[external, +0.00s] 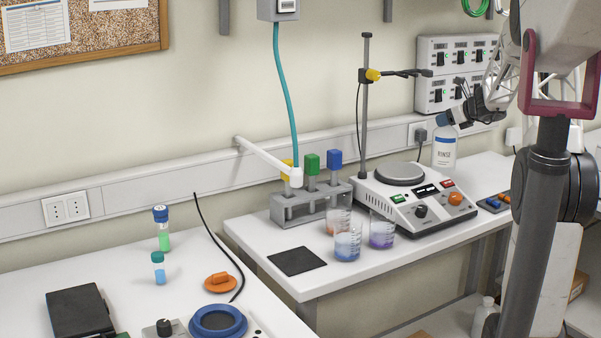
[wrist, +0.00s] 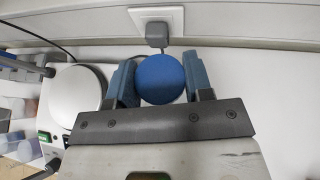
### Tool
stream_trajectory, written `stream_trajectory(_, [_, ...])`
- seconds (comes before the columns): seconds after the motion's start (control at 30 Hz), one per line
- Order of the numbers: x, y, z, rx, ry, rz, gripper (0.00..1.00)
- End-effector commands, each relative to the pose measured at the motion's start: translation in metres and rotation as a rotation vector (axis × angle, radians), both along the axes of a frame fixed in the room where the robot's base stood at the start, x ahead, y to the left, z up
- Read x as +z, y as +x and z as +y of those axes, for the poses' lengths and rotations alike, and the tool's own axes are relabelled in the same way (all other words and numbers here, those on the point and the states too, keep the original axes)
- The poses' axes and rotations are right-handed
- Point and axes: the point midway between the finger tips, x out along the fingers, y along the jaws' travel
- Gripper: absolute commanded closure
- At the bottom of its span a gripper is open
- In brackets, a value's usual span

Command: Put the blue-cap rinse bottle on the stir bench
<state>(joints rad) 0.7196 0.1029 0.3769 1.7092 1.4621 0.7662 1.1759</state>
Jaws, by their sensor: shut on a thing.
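The rinse bottle (external: 444,152) is white with a blue band and the word RINSE. It stands upright at the back of the stir bench (external: 400,248), right of the stirrer; whether its base touches the bench is hard to tell. Its round blue cap (wrist: 160,77) fills the gap between the fingers in the wrist view. My gripper (wrist: 160,85) is shut on the cap from both sides.
The hotplate stirrer (external: 410,195) with a stand rod (external: 365,110) is left of the bottle. Beakers (external: 348,242) and a rack (external: 290,207) with coloured-cap bottles stand further left. A wall socket (external: 417,132) and plug are close behind the bottle.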

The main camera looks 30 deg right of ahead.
Motion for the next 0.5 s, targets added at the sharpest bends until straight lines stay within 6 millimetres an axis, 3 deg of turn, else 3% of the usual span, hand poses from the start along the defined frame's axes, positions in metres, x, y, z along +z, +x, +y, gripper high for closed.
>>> stream_trajectory(0.2, [-0.017,0.000,0.000,-0.001,0.000,-0.001,1.00])
stream_trajectory(0.5, [-0.018,0.000,0.000,0.000,-0.001,-0.001,1.00])
